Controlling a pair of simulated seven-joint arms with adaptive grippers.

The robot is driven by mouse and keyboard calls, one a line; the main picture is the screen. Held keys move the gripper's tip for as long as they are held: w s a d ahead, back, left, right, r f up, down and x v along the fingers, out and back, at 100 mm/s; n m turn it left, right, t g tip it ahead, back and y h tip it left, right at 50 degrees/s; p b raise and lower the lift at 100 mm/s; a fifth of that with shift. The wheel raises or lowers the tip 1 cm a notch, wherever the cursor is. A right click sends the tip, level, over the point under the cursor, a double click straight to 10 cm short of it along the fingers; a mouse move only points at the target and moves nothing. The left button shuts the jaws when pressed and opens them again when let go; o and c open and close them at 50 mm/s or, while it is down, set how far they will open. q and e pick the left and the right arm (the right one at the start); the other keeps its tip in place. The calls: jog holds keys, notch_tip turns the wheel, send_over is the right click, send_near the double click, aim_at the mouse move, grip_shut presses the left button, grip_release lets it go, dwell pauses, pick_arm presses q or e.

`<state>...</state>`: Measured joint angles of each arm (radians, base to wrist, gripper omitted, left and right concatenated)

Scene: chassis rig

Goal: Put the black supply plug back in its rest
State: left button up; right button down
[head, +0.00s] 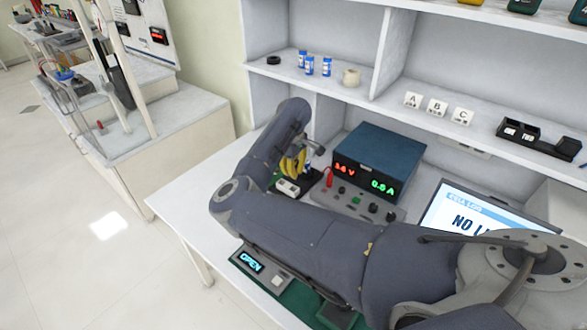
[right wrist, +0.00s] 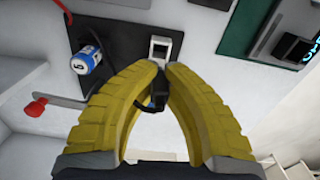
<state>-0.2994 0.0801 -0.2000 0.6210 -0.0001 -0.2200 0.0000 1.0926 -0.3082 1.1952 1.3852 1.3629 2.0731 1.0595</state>
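My right gripper (head: 292,163) has yellow fingers and hangs over the left end of the bench equipment. In the right wrist view its fingers (right wrist: 164,70) come together at the tips around a black plug (right wrist: 156,88) with a black lead. The fingers hide part of the plug. A small white unit with a dark window (right wrist: 160,47) lies just past the fingertips, and shows in the head view (head: 288,188). The supply (head: 385,155) is a blue box with lit digits. A red plug (head: 329,177) stands before it. I cannot make out the black plug's rest. My left gripper is out of view.
A blue and white cell (right wrist: 86,56) sits in a black holder near the fingers. A panel reading OPEN (head: 262,268) is at the bench's front. A screen (head: 470,212) stands at right. Shelves (head: 400,105) rise behind. My right arm covers much of the bench.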

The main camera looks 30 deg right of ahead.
aim_at(294, 186)
jog(key=shift+f, duration=2.05)
jog(key=shift+f, duration=1.8)
jog(key=c, duration=1.5)
grip_release()
notch_tip(294, 186, up, 12)
jog(key=shift+f, duration=0.1)
notch_tip(294, 186, down, 12)
jog(key=shift+r, duration=0.2)
